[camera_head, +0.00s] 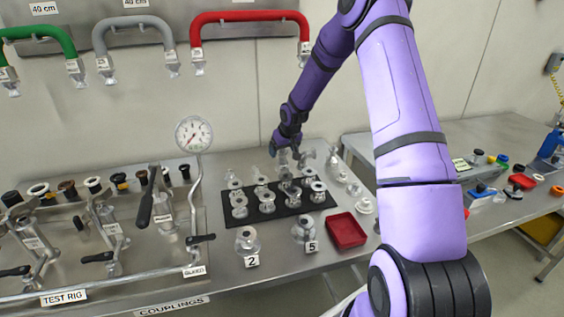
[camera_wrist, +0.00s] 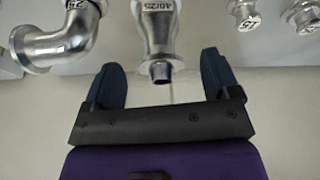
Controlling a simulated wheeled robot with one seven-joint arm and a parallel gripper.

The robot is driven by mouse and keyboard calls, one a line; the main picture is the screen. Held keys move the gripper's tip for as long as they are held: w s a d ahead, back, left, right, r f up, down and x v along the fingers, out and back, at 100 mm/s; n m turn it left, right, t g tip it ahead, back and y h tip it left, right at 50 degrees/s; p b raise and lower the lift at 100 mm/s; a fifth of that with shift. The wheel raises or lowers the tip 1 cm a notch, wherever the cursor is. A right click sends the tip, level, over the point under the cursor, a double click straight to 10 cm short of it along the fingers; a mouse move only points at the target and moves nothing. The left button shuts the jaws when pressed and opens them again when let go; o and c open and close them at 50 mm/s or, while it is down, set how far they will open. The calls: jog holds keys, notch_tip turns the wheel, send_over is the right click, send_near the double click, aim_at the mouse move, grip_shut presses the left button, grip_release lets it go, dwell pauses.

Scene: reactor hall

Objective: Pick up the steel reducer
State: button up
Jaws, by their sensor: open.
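The steel reducer (camera_wrist: 157,38), a shiny tapered fitting marked 40/25, is at the top middle of the wrist view. In the head view my gripper (camera_head: 287,146) is low at the back of the couplings table, behind the black mat. The reducer cannot be clearly picked out there among the fittings.
A steel elbow (camera_wrist: 62,40) lies close left of the reducer; smaller fittings (camera_wrist: 243,15) are to the right. The black mat (camera_head: 262,216) carries several fittings. A red tray (camera_head: 346,231) is at front right. The test rig (camera_head: 120,235) with a gauge (camera_head: 194,134) stands left.

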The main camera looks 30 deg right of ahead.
aim_at(283, 152)
jog(key=x, duration=0.4)
jog(key=shift+s+f, duration=0.1)
jog(key=shift+c, duration=0.2)
jog(key=c, duration=0.9)
jog(key=shift+c, duration=0.2)
